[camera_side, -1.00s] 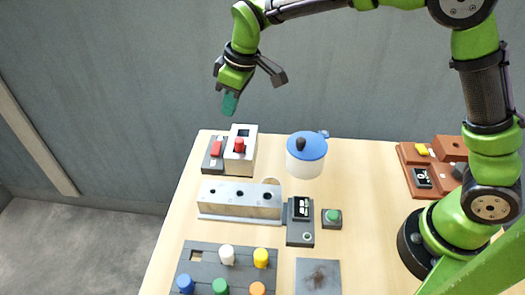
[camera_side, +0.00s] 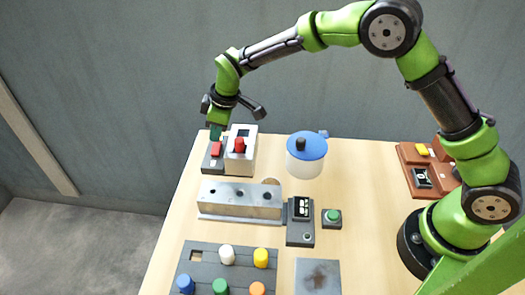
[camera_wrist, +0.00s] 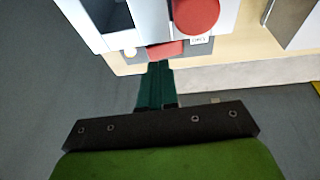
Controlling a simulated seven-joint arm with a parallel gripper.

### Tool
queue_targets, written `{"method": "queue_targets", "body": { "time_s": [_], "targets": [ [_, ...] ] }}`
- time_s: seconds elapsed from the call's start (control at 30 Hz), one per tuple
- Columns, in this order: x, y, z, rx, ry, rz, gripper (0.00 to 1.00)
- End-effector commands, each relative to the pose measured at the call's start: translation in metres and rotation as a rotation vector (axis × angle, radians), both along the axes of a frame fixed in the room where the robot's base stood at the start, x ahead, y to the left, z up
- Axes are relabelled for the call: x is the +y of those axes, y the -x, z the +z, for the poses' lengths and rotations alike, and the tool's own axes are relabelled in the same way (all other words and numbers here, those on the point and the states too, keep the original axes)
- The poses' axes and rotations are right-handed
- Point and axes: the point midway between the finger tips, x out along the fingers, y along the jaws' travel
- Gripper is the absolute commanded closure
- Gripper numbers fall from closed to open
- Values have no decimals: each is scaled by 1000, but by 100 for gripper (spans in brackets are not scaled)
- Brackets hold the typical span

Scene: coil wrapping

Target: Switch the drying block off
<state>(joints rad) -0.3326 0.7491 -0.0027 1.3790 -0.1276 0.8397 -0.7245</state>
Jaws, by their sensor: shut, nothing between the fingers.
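A white block (camera_side: 248,152) stands at the back left of the table with a red-topped cylinder (camera_side: 239,145) on it. Beside it is a dark switch box with a red switch (camera_side: 216,149). No readable label tells me which unit is the drying block. My gripper (camera_side: 215,132) is shut and empty, pointing down just above the red switch. Its teal fingertips (camera_wrist: 158,66) show close together just below the switch; contact cannot be told.
A metal block with holes (camera_side: 240,200), a display unit (camera_side: 301,222), and a green button (camera_side: 332,217) are nearer the front. A blue-lidded pot (camera_side: 305,160) stands to the right. A brown unit with a yellow switch (camera_side: 422,149) is at the far right.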

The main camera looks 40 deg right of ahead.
Motion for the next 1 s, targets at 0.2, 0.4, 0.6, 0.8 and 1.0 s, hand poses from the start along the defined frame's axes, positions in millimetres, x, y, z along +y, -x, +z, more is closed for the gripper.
{"method": "queue_targets", "body": {
  "time_s": [0.2,0.4,0.6,0.8,1.0],
  "targets": [
    [-2,-2,-12,0,0,-1,100],
    [-2,-2,-13,0,0,-1,100],
    [-5,-3,-16,20,-16,-6,100],
    [-10,-9,-24,120,-118,-8,100],
    [-15,-14,-29,161,-161,-1,100]
  ]
}}
